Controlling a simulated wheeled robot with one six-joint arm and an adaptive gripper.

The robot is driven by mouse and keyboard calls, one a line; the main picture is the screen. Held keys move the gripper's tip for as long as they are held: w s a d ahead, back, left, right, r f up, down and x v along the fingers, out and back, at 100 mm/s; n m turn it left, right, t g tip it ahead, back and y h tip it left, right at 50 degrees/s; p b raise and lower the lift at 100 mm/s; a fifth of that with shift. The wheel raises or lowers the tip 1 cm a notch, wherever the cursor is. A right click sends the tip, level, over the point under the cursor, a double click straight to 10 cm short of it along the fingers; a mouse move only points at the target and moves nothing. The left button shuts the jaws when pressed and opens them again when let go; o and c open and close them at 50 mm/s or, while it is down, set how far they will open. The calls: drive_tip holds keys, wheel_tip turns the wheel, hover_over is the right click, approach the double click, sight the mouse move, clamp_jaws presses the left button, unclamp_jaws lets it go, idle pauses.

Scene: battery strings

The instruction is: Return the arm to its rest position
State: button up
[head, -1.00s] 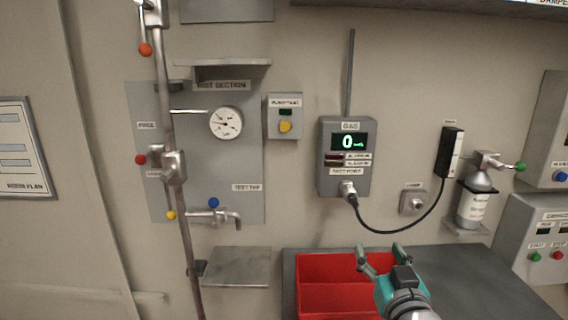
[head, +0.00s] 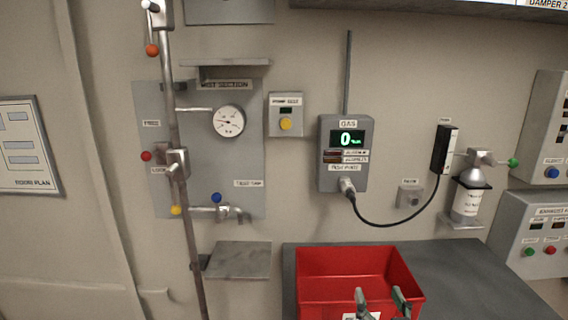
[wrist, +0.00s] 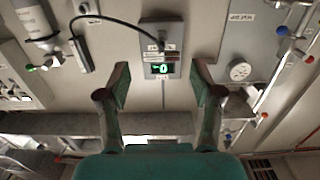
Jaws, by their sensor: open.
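My gripper (head: 381,300) is at the bottom edge of the head view, in front of the near side of the red bin. Only its fingertips show there; the rest of the arm is out of the picture. In the wrist view my gripper (wrist: 160,85) has its two fingers wide apart with nothing between them. The wrist view looks upside down at the wall, with the gas detector (wrist: 160,66) showing beyond the gap between the fingers.
The red bin (head: 318,262) stands on a dark bench (head: 450,262). A gas detector (head: 330,180) reading 0 hangs above, its black cable looping right. A vertical pipe (head: 183,230) and a small shelf (head: 240,262) are at left. A bottle (head: 467,203) hangs at right.

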drive_tip(key=s+f+g, duration=0.1)
drive_tip(key=s+f, duration=1.6)
drive_tip(key=s, duration=0.1)
drive_tip(key=s+f+g, duration=0.1)
drive_tip(key=s+f, duration=0.1)
drive_tip(key=s, duration=2.1)
drive_tip(key=shift+s+f+g, duration=0.4)
